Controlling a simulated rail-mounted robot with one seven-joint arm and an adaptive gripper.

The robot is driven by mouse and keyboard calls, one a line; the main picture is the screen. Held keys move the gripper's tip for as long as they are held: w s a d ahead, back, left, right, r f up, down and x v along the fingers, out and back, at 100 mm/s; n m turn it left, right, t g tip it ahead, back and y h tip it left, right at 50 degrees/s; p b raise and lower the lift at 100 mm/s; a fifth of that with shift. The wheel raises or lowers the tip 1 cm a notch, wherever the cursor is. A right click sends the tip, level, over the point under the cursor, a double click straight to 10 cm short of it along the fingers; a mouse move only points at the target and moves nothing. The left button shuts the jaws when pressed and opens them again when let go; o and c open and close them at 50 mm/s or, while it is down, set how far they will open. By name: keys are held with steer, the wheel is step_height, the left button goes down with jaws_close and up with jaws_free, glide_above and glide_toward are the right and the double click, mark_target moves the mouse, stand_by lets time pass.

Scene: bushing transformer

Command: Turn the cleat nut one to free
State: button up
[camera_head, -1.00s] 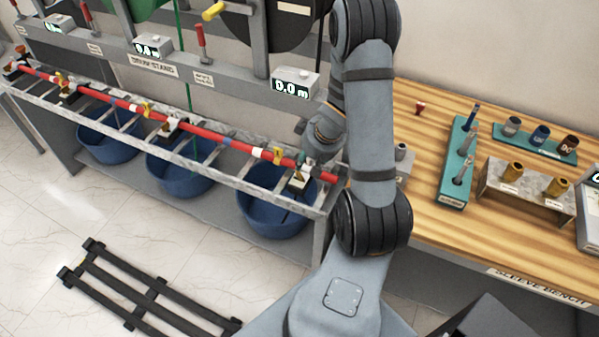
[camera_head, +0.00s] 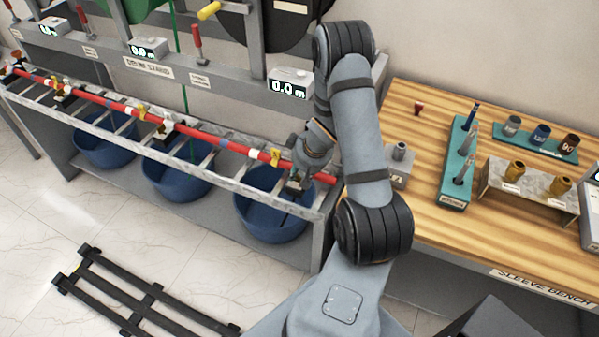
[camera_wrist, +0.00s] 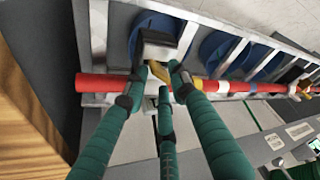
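A red cable (camera_head: 230,147) runs along the grey slatted rack, held by several cleats. The rightmost cleat (camera_wrist: 158,46), pale with dark sides, sits by the cable, with a yellow nut (camera_wrist: 157,71) beside it. No number is readable on it. My gripper (camera_wrist: 160,78) has three green fingers around this nut, their tips spread apart. Two tips lie on either side of the nut and the third is below it in the wrist view. Whether any tip touches the nut is unclear. In the head view my wrist hides this nut.
Blue tubs (camera_head: 270,208) stand on the shelf under the rack. Meter boxes (camera_head: 290,82) sit on the beam behind it. The wooden bench (camera_head: 425,120) to the right carries a teal tool holder (camera_head: 455,195) and sleeve stands. A black slatted frame (camera_head: 140,300) lies on the floor.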

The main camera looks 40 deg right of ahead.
jaws_close()
steer(key=shift+r+p, duration=0.15)
steer(key=shift+p, duration=0.3)
steer(key=shift+r+n+y+p, duration=0.1)
steer(key=shift+n+y+p, duration=0.2)
steer(key=shift+n+p, duration=0.5)
steer(key=n+p, duration=0.1)
steer(key=p, duration=0.2)
steer(key=shift+d+r+n+y+p, duration=0.1)
steer(key=shift+n+y+p, duration=0.25)
steer(key=shift+n+y, duration=0.05)
steer(key=n+p, duration=0.2)
steer(key=p, duration=0.1)
steer(key=shift+w+y+p, duration=0.1)
steer(key=shift+y+p, duration=0.3)
steer(key=shift+f+n+g+p, duration=0.25)
steer(key=shift+n+g+p, duration=0.05)
steer(key=shift+n+p, duration=0.2)
steer(key=shift+f, duration=0.1)
